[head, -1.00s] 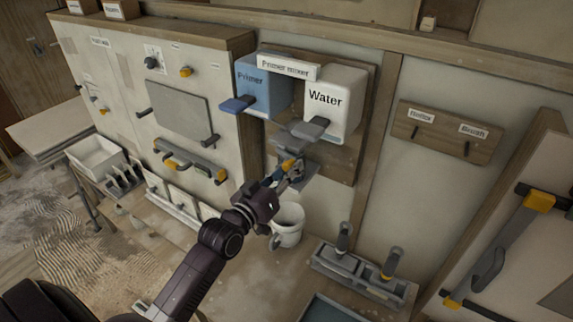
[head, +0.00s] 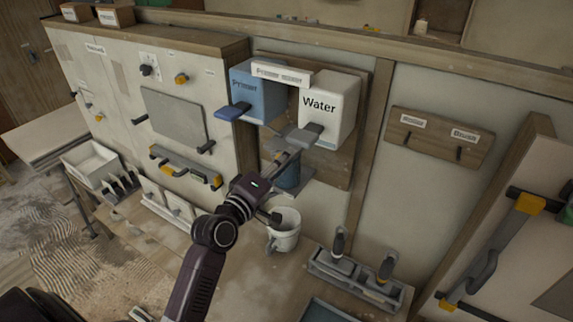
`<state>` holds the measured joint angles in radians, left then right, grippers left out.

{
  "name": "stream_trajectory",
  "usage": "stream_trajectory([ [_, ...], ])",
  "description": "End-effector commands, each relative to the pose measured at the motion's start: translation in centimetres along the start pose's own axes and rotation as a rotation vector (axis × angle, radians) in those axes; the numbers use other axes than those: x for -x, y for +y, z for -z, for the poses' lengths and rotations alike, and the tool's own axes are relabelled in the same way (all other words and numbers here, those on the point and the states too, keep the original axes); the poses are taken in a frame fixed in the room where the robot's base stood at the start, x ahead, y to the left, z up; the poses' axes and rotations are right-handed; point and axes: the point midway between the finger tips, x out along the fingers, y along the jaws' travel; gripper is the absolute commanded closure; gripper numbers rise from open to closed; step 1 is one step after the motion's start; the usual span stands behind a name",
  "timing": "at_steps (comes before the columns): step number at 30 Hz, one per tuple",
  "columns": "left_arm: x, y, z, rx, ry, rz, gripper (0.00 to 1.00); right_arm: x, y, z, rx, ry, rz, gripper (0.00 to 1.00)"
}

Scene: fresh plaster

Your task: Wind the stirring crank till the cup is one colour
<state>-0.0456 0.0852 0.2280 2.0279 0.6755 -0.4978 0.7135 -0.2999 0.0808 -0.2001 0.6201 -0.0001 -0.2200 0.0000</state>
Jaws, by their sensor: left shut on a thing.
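The primer mixer hangs on a wooden back board, with a blue Primer tank (head: 257,92) and a white Water tank (head: 331,108). A grey-blue cup (head: 288,177) stands on the small shelf below them, partly hidden by my gripper. I cannot see whether its contents are one colour. My left gripper (head: 278,163) reaches up in front of the cup, just below the water lever (head: 305,134). It is shut on the stirring crank, whose handle is mostly hidden by the fingers. My right gripper is not in view.
A white bucket (head: 284,231) stands below the mixer, close under my wrist. The blue primer lever (head: 233,111) juts out to the left. A grey holder with two handled tools (head: 356,282) sits at the lower right. A panel with levers (head: 180,120) is at the left.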

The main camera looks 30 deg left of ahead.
Motion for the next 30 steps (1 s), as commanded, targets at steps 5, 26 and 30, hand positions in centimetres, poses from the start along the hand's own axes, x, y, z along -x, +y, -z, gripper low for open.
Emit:
stream_trajectory([
  [5, 0.0, 0.58, 0.9, 0.06, 0.015, -0.008, 1.0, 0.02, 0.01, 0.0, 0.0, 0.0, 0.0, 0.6],
  [26, 0.02, 0.4, 0.89, 0.101, 0.012, -0.002, 0.7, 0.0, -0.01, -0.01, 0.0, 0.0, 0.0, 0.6],
  [30, 0.01, 0.33, 0.71, 0.103, 0.007, 0.0, 0.63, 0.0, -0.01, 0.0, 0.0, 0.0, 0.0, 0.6],
])
